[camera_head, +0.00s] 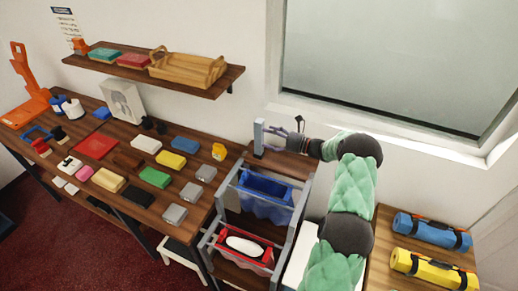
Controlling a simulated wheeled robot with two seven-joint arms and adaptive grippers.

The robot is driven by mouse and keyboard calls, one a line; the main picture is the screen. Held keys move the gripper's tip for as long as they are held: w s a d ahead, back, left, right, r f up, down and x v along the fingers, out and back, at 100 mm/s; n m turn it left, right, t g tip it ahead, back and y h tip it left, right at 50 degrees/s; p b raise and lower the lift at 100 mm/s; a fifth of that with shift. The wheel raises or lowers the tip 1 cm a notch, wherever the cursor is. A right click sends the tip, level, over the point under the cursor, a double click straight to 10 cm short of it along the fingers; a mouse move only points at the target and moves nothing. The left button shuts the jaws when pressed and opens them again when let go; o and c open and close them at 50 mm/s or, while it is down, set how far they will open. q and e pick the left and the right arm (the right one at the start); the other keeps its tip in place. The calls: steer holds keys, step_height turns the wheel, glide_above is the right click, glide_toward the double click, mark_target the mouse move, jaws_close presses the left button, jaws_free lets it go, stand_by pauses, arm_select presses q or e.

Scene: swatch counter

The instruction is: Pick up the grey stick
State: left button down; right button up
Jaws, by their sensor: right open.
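A pale grey upright stick (258,137) stands at the back of the brown top of the rack, close to the wall, with a dark lower end. My right gripper (272,140) reaches in from the right at about the stick's height. Its jaws are open and point left toward the stick. The fingertips are at or very near the stick; I cannot tell whether they touch it or are around it. My left gripper is not in view.
Below stand a blue bin (266,187) and a red bin (240,246) in a grey rack. The table on the left holds several coloured blocks, including a yellow block (171,160). A shelf (205,88) hangs above. Blue (431,231) and yellow rolls (433,268) lie at right.

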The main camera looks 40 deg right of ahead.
mark_target(262, 132)
steer(key=x, duration=0.5)
steer(key=shift+w+r, duration=0.1)
jaws_close()
steer(key=shift+r, duration=0.1)
